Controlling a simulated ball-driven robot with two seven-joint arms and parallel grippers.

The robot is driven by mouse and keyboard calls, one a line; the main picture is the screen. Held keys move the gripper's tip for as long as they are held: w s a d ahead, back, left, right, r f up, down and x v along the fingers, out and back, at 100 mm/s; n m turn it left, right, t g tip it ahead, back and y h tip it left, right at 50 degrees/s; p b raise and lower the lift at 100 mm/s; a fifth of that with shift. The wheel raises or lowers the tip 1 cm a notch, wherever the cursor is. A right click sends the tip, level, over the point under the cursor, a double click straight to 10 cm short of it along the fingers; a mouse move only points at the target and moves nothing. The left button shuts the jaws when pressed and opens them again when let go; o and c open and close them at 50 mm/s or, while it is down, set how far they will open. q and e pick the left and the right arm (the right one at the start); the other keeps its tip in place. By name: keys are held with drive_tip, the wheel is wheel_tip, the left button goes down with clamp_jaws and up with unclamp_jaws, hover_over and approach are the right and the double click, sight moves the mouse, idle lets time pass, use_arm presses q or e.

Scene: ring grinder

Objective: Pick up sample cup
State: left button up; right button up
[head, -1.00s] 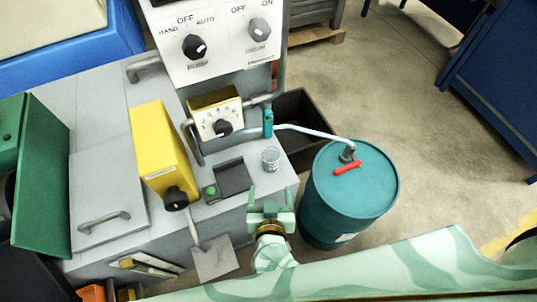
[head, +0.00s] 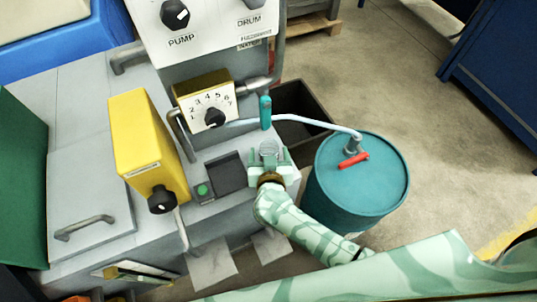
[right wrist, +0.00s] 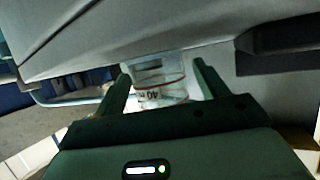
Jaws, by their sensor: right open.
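The sample cup (head: 268,148) is a small clear cup standing on the grey machine top, beside the dark square recess. My right gripper (head: 269,159) is at the cup, with its fingers open on either side of it in the head view. In the right wrist view the cup (right wrist: 160,92), with red markings, shows between the two open fingers of my right gripper (right wrist: 160,85). I cannot tell whether either finger touches it. My left gripper is not in view.
A yellow box with a black knob (head: 140,140) stands left of the recess (head: 226,173). A numbered yellow dial box (head: 205,102) and a pale hose are behind the cup. A teal drum (head: 330,190) with a red handle stands at the right, beside a black bin (head: 298,103).

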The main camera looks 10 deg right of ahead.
drive_tip(key=shift+r, duration=0.1)
drive_tip(key=c, duration=1)
drive_tip(key=shift+c, duration=0.2)
